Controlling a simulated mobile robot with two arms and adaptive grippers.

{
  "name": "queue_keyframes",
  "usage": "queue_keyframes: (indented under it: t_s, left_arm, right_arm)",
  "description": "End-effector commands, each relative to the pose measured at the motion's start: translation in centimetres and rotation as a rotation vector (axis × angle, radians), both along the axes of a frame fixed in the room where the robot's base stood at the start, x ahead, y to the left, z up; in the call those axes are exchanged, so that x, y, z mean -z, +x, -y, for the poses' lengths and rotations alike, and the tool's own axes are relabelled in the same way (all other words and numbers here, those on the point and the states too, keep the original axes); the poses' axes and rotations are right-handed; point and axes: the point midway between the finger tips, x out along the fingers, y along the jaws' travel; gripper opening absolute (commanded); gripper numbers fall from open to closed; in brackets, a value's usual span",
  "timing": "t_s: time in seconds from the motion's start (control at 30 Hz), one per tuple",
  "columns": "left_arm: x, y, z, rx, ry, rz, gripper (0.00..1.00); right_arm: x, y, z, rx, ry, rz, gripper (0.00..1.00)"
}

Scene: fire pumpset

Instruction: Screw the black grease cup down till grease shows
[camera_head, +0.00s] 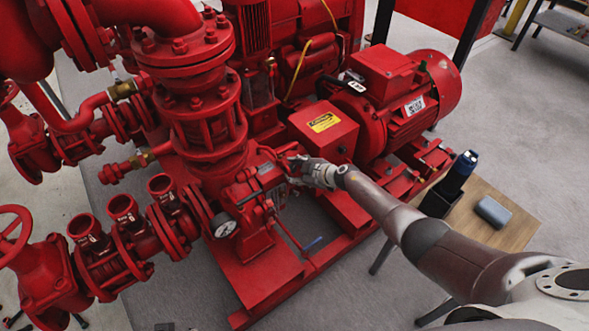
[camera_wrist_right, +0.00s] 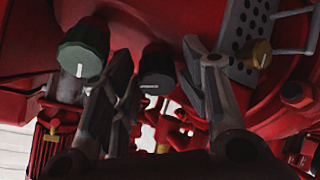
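My right gripper (camera_wrist_right: 160,80) is open, with one finger on each side of the cup and a visible gap to each. I cannot tell how far the fingertips reach along it. In the head view my right gripper (camera_head: 298,172) is at the red pump housing (camera_head: 250,190), and the cup cannot be made out there. No grease can be made out. My left gripper is not in view.
A dark green knob (camera_wrist_right: 83,48) is just left of the left finger, and a brass knob (camera_wrist_right: 257,53) is to the right beside a perforated grey plate (camera_wrist_right: 245,30).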

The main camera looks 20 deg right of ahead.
Motion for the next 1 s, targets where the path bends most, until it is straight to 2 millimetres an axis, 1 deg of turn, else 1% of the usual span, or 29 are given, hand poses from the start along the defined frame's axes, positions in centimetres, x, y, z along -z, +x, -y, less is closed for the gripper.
queue_keyframes:
  t_s: [0.27, 0.47, 0.67, 1.0]
  left_arm:
    - [0.0, -0.1, 0.0, -0.001, 0.0, -0.002, 0.4]
    - [0.0, -0.1, 0.0, 0.0, 0.0, -0.002, 0.4]
    - [0.0, 0.0, 0.0, 0.0, 0.0, -0.001, 0.4]
    - [0.0, 0.0, 0.0, 0.0, 0.0, -0.001, 0.4]
  right_arm:
    - [-0.4, 0.3, 0.3, 0.006, -0.002, 0.008, 0.51]
    - [-0.9, 0.0, 0.9, 0.008, -0.006, 0.013, 0.51]
    - [-1.6, -1.2, 1.7, 0.009, -0.007, 0.011, 0.51]
    - [-3.1, -3.9, 2.7, 0.0, -0.005, 0.004, 0.51]
